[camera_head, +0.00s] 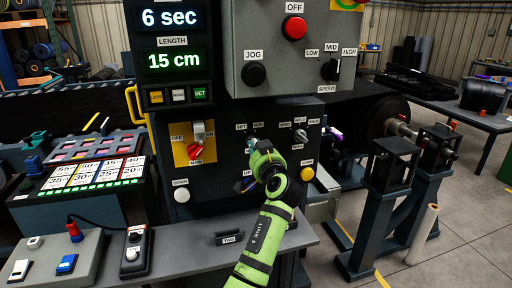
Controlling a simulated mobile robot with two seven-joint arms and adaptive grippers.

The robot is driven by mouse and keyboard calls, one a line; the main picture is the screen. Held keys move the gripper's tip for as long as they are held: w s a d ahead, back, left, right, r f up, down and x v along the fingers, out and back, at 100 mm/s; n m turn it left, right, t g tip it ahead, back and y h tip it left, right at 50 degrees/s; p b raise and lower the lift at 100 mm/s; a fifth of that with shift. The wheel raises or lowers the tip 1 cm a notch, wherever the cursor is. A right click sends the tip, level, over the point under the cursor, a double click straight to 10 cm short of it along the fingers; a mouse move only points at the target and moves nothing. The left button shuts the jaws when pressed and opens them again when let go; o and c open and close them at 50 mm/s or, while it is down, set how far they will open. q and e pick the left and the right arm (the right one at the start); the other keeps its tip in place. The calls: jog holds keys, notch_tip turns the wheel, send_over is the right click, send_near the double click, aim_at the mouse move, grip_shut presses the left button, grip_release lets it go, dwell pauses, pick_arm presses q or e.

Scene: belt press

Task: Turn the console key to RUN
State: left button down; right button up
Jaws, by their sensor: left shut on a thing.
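The console panel (222,200) is dark, with a key switch area under the labels SET (240,127) and RUN (257,125). My left gripper (251,146) is at this spot, at the end of my green arm, and is shut on the console key. The gripper covers the key almost entirely, so which label the key points to cannot be told. My right gripper is not in view.
A red main switch (195,151) on a yellow plate is left of the gripper. Another knob (300,136) is to its right. White (182,195) and yellow (307,174) buttons flank it below. A grey ledge (190,250) with a TAG holder lies below.

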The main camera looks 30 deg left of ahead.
pick_arm(q)
jog(key=shift+m, duration=0.7)
jog(key=c, duration=1.3)
grip_release()
jog(key=v, duration=1.2)
